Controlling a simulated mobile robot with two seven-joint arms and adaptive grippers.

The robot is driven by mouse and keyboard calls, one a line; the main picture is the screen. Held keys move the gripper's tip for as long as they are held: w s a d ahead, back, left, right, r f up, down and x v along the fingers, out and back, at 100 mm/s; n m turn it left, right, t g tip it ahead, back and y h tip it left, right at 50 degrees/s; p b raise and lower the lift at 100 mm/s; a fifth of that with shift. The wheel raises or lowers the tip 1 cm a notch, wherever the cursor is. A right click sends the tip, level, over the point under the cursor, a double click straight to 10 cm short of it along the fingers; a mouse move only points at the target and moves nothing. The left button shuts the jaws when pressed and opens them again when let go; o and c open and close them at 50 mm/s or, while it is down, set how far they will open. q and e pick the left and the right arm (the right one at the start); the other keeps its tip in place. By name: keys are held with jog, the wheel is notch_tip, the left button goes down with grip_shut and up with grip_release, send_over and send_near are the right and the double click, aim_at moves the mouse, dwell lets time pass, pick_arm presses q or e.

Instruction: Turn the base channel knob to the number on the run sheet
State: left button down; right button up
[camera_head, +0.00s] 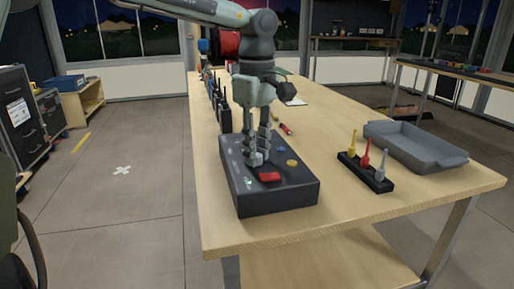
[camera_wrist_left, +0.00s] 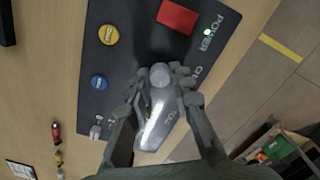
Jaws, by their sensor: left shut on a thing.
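The dark base unit (camera_head: 285,196) sits near the front edge of the wooden table, with a red block, a yellow button and a blue button on top. My left gripper (camera_head: 258,158) reaches down onto it from above. In the left wrist view its fingers (camera_wrist_left: 160,92) are shut around the grey channel knob (camera_wrist_left: 160,74), whose pale lower part (camera_wrist_left: 156,128) shows between them. The fingers hide much of the dial, so I cannot read the knob's setting. A white sheet (camera_head: 296,102), perhaps the run sheet, lies farther back; its number is unreadable. My right gripper is not seen.
Several dark radios (camera_head: 222,108) stand along the table's left side. A black holder (camera_head: 366,176) with yellow, red and grey pieces stands to the right, beside a grey tray (camera_head: 418,150). Small red tools (camera_head: 286,129) lie behind the base unit. The front right tabletop is clear.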

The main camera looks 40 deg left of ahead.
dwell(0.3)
pick_arm(q)
jog(key=c, duration=1.3)
grip_release()
jog(key=shift+r, duration=0.1)
notch_tip(320, 180, up, 12)
jog(key=shift+f, duration=0.1)
